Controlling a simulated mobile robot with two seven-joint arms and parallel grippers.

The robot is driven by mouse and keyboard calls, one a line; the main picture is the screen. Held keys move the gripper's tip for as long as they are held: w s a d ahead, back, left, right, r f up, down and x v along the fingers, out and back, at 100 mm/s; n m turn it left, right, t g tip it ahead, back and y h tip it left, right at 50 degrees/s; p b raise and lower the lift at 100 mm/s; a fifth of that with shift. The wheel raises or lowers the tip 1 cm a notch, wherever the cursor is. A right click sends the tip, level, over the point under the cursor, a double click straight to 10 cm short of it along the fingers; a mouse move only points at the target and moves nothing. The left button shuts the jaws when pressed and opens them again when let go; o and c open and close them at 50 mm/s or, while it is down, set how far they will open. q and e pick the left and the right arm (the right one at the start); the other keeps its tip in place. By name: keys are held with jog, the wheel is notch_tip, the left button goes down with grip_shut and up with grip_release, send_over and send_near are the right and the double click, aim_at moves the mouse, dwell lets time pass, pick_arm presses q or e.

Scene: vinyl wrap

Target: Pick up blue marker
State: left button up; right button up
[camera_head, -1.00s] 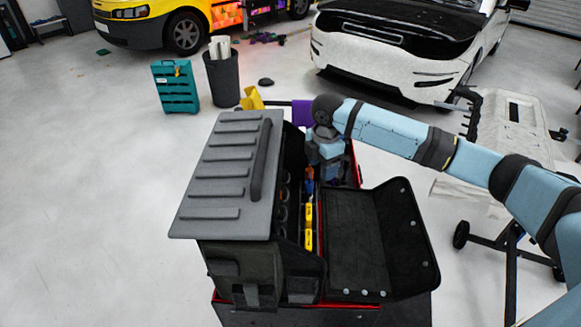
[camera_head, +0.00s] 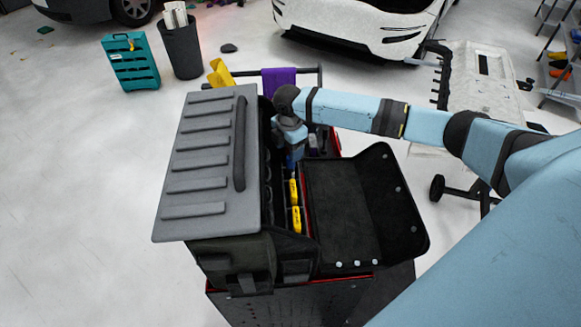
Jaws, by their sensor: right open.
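My right arm reaches in from the right, and its gripper (camera_head: 292,158) points down into the narrow middle compartment of the open black tool bag (camera_head: 240,265). It is open, but its fingertips are small and partly hidden. A small dark blue item (camera_head: 291,166), possibly the blue marker, shows right at the fingertips; I cannot tell whether they touch it. Yellow-handled tools (camera_head: 296,218) stand in the same compartment, just nearer to me. My left gripper is out of view.
The bag's ribbed grey lid (camera_head: 200,165) lies on the left and a black flap (camera_head: 385,205) is folded out on the right. The bag sits on a cart with a purple cloth (camera_head: 278,82) on its rail. A bin (camera_head: 181,50) and teal case (camera_head: 131,62) stand behind.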

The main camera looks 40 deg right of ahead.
aim_at(292, 167)
jog(key=f, duration=0.2)
jog(key=f+p, duration=0.1)
jog(key=f, duration=0.1)
jog(key=shift+s+d+f, duration=0.15)
jog(key=shift+s+f, duration=0.05)
jog(key=shift+f, duration=0.05)
jog(key=shift+s+f, duration=0.2)
jog(key=shift+s, duration=0.05)
jog(key=shift+f, duration=0.2)
jog(key=c, duration=0.9)
jog(key=shift+w, duration=0.15)
jog(key=shift+c, duration=0.4)
